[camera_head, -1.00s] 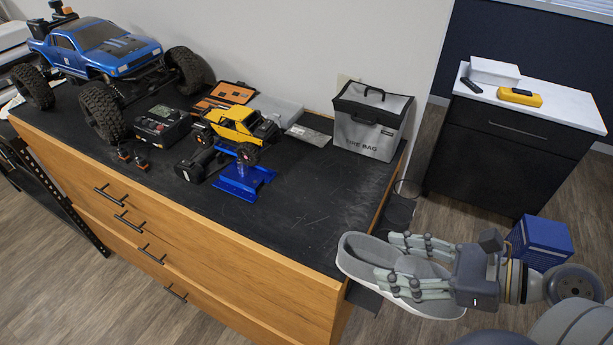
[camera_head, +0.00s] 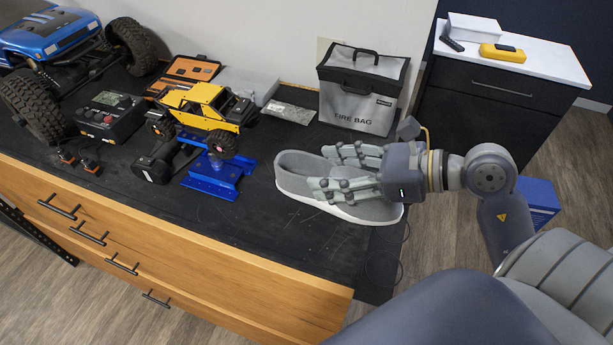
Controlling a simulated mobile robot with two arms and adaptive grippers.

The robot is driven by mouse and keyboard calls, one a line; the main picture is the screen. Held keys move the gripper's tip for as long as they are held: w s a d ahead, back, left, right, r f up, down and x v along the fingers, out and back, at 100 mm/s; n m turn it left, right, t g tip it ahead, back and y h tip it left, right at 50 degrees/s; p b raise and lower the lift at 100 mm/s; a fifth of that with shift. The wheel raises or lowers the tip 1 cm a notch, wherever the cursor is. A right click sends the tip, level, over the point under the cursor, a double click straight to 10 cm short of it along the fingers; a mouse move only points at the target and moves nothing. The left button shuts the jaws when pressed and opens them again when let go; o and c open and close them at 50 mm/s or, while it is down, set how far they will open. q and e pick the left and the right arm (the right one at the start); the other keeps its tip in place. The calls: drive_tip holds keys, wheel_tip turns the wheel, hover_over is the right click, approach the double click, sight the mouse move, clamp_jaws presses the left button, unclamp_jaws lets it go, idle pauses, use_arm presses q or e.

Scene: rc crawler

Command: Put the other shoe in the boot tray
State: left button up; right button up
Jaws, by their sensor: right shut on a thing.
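A grey shoe (camera_head: 298,172) with a white sole is in my right gripper (camera_head: 340,170), over the right end of the black bench top. I cannot tell whether the sole touches the bench. My left gripper is not in view. No boot tray and no second shoe can be made out.
A grey fire bag (camera_head: 362,95) stands just behind the shoe. A blue stand (camera_head: 214,178), a yellow crawler (camera_head: 205,108), a black charger (camera_head: 107,115) and a large blue truck (camera_head: 50,38) crowd the left. The front bench strip is clear. A white-topped cabinet (camera_head: 520,60) stands at right.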

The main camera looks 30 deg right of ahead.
sight(297, 168)
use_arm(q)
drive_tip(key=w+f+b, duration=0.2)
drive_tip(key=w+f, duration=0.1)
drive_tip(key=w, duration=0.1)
use_arm(e)
drive_tip(key=shift+w+a+f, duration=0.25)
drive_tip(key=shift+w, duration=0.35)
drive_tip(key=shift+w+a+r+p, duration=0.1)
drive_tip(key=shift+w+r+p, duration=0.5)
drive_tip(key=shift+p, duration=0.35)
drive_tip(key=w, duration=0.1)
drive_tip(key=w+p, duration=0.1)
drive_tip(key=w+a+f, duration=0.1)
drive_tip(key=w, duration=0.1)
drive_tip(key=shift+a+f+p, duration=0.1)
drive_tip(key=shift+f+p, duration=0.3)
wheel_tip(297, 168, down, 2)
drive_tip(key=shift+s+f+p, duration=0.1)
drive_tip(key=shift+s+p, duration=0.05)
drive_tip(key=shift+p, duration=0.3)
drive_tip(key=shift+f, duration=0.5)
drive_tip(key=o, duration=1.2)
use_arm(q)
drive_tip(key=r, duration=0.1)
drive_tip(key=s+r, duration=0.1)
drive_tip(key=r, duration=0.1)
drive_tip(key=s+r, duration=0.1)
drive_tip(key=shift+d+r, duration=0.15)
